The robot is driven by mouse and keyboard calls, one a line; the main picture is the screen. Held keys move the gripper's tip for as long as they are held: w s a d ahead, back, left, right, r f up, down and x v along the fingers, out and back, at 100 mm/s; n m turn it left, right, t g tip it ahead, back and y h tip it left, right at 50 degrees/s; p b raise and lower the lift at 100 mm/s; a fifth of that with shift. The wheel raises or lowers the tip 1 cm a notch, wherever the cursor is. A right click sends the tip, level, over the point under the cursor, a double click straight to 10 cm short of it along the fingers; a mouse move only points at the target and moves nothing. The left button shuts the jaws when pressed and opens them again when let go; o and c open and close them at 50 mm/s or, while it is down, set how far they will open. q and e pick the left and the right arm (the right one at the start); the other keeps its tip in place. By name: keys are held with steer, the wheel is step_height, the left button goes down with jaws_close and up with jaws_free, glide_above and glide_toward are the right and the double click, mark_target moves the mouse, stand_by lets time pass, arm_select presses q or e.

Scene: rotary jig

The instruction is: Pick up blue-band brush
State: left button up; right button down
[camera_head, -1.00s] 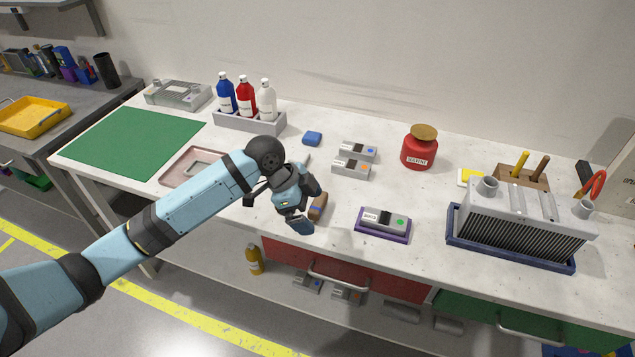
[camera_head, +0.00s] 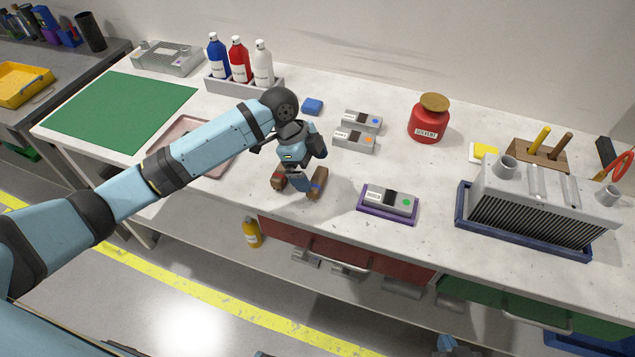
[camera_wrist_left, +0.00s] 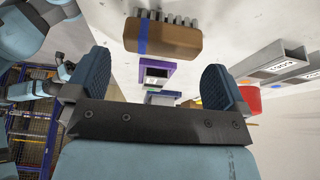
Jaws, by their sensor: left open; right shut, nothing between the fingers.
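The blue-band brush (camera_head: 318,184), a brown block with a blue stripe, lies near the table's front edge. In the left wrist view the brush (camera_wrist_left: 175,42) shows its blue band and grey bristles, just beyond my fingertips and apart from them. My left gripper (camera_head: 296,182) is open and empty, low over the table immediately left of the brush and partly covering it. Its two fingers (camera_wrist_left: 156,78) stand wide apart in the wrist view. My right gripper (camera_head: 452,347) shows only in part at the bottom edge of the head view, shut and away from the table.
A brown brush with a red band (camera_head: 278,179) lies just left of my left gripper. A grey device on a purple tray (camera_head: 387,211) is to the right. A pink tray (camera_head: 213,164) sits behind my arm. Table (camera_head: 345,188) is bare between brush and purple tray.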

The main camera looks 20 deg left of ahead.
mark_target(316, 178)
arm_select(q)
steer(key=x, duration=0.5)
steer(key=shift+w+a+f, duration=0.15)
steer(key=shift+a+f, duration=0.05)
steer(key=c, duration=0.7)
steer(key=shift+o, duration=0.2)
steer(key=shift+r, duration=0.1)
step_height(316, 178, up, 20)
steer(key=shift+p, duration=0.35)
